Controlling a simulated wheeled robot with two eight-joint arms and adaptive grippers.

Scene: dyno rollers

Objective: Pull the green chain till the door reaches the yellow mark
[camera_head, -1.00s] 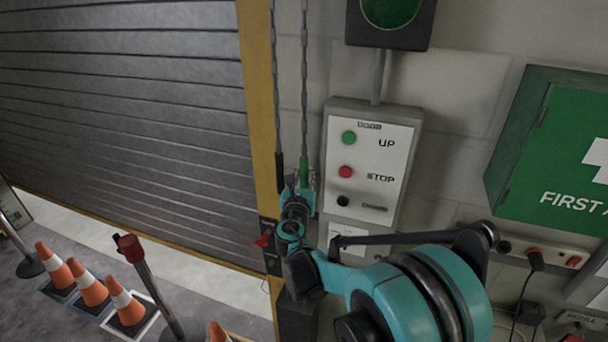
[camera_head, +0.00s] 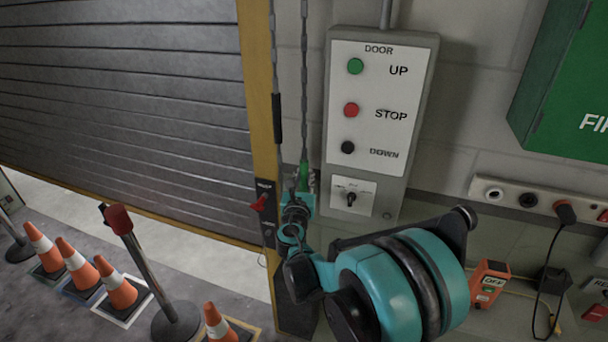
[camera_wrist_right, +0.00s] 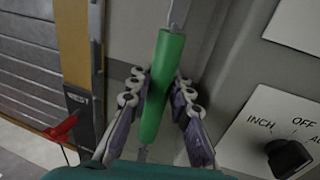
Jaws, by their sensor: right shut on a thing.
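The grey slatted roller door (camera_head: 120,110) fills the left of the head view. Its lower edge is off the floor, with a pale gap beneath. I cannot single out a yellow mark apart from the yellow door-side frame (camera_head: 258,90). The chain (camera_head: 304,80) hangs just right of that frame and ends in a green sleeve (camera_head: 305,175). My right gripper (camera_head: 298,198) is shut around this sleeve, level with the red lever. In the right wrist view the green sleeve (camera_wrist_right: 164,85) stands slightly tilted between the fingers (camera_wrist_right: 158,100). My left gripper is not in view.
A door control box (camera_head: 380,110) with UP, STOP and DOWN buttons is right of the chain. A red lever (camera_head: 258,203) sits on the frame. A second chain with a black sleeve (camera_head: 278,118) hangs alongside. Cones (camera_head: 75,262) and a post (camera_head: 150,275) stand lower left.

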